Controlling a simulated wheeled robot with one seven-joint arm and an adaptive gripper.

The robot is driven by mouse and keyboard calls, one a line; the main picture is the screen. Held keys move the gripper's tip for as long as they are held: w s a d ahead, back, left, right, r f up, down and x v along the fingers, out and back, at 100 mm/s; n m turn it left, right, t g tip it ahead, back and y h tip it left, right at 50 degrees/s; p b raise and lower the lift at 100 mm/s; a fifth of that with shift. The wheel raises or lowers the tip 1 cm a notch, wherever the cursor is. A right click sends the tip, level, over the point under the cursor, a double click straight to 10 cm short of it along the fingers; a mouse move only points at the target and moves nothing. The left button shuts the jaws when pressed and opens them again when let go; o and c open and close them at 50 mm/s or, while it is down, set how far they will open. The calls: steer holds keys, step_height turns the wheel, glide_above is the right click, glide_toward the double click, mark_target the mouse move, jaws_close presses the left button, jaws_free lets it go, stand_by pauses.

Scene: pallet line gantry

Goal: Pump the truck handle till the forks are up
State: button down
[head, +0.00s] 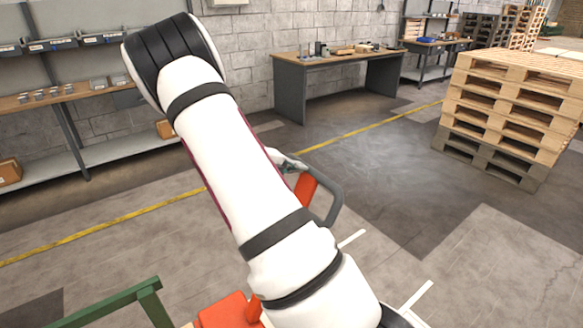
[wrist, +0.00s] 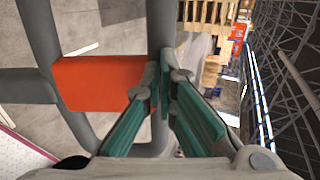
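The truck handle (head: 334,203) is a grey loop with an orange block (head: 304,188) inside it, right of my arm in the head view. In the wrist view its grey bar (wrist: 160,24) runs upright behind and between my fingers, with the orange block (wrist: 98,83) to the left. My gripper (wrist: 165,80) has teal pads drawn close together at this bar, and looks shut on it. In the head view my gripper (head: 287,163) is at the upper left of the loop, mostly behind my arm. An orange truck body (head: 224,311) shows low down. The forks are not visible.
A pallet stack (head: 500,112) stands at the right. A workbench (head: 338,62) is against the back wall, and shelving (head: 95,97) is at the left. A green rail (head: 110,304) is near the front left. The middle floor is open, crossed by a yellow line.

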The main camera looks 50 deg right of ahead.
steer(key=s+d+f+y, duration=0.1)
steer(key=d+f, duration=0.3)
steer(key=d, duration=0.5)
steer(key=shift+s+d+f+b, duration=0.25)
steer(key=shift+s+f+b, duration=0.1)
steer(key=shift+s, duration=0.3)
steer(key=shift+a, duration=0.1)
